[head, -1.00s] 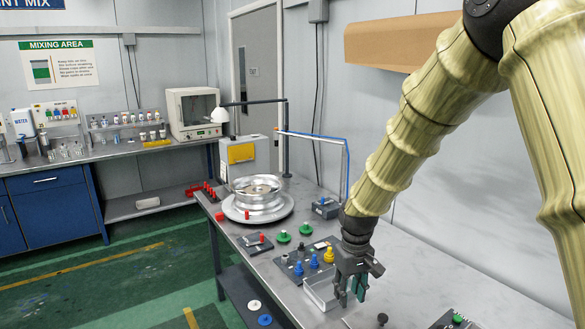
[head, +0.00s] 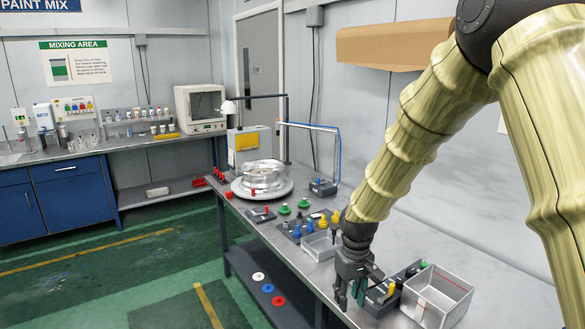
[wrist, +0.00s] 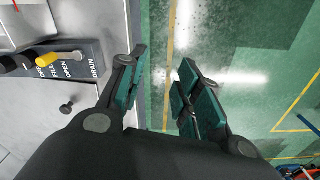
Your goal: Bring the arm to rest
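My gripper (head: 350,290) hangs pointing down near the front edge of the grey workbench (head: 280,263) in the head view. In the wrist view its two fingers (wrist: 160,95) stand apart with nothing between them, so it is open and empty. Through the gap I see the bench's edge and the green floor. My arm, in a pale yellow sleeve, comes down from the upper right and hides part of the bench.
A shallow tray (head: 320,246), coloured knobs and a silver wheel (head: 260,174) lie farther left.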

